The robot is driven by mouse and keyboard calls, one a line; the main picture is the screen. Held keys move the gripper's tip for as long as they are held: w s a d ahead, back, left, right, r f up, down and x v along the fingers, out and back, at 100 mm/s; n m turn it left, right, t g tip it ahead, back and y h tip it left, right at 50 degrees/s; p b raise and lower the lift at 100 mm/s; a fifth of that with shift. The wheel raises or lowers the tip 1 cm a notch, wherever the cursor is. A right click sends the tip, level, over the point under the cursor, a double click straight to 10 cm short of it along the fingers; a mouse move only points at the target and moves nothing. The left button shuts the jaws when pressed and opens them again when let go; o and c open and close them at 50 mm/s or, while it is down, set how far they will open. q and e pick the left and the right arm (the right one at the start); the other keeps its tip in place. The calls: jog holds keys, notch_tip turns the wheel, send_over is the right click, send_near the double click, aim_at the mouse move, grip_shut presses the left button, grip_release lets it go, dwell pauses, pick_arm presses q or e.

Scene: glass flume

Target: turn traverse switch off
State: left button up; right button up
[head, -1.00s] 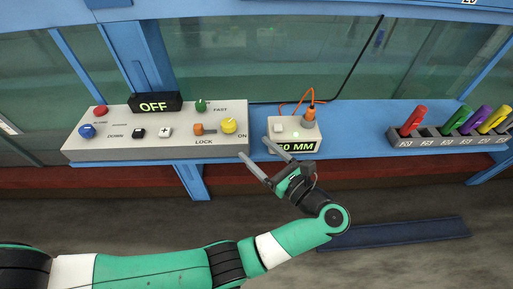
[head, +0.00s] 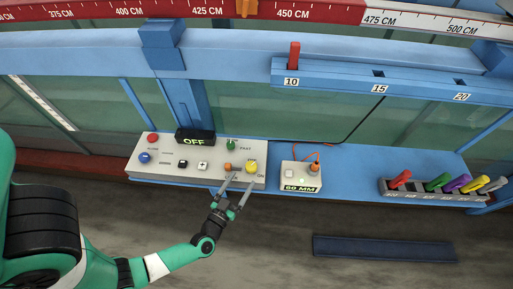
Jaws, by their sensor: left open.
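The control panel (head: 200,178) is a pale sloped box on a blue ledge, with a black display (head: 195,138) reading OFF. A yellow knob (head: 252,166) with an ON label beside it is at its right end. An orange lever (head: 228,167) is left of the yellow knob, and a green knob (head: 231,145) is above. I cannot read a traverse label. My left gripper (head: 240,180) is open and empty, its fingertips at the panel's front right, just below the yellow knob and orange lever; contact cannot be told. My right gripper is not in view.
A small white box (head: 300,176) reading 60 MM, with an orange cable, stands right of the panel. A grey rack (head: 437,192) of coloured pens or clips is further right. Red button (head: 152,139) and blue knob (head: 145,157) are at the panel's left. Glass rises behind.

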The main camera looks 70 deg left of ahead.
aim_at(256, 158)
pick_arm(q)
jog(key=shift+w+a+f, duration=0.15)
jog(key=shift+w+a, duration=0.1)
jog(key=shift+w, duration=0.15)
jog(key=b+x, duration=0.3)
jog(key=x, duration=0.7)
jog(key=shift+w+a, duration=0.25)
jog(key=shift+w, duration=0.05)
grip_shut()
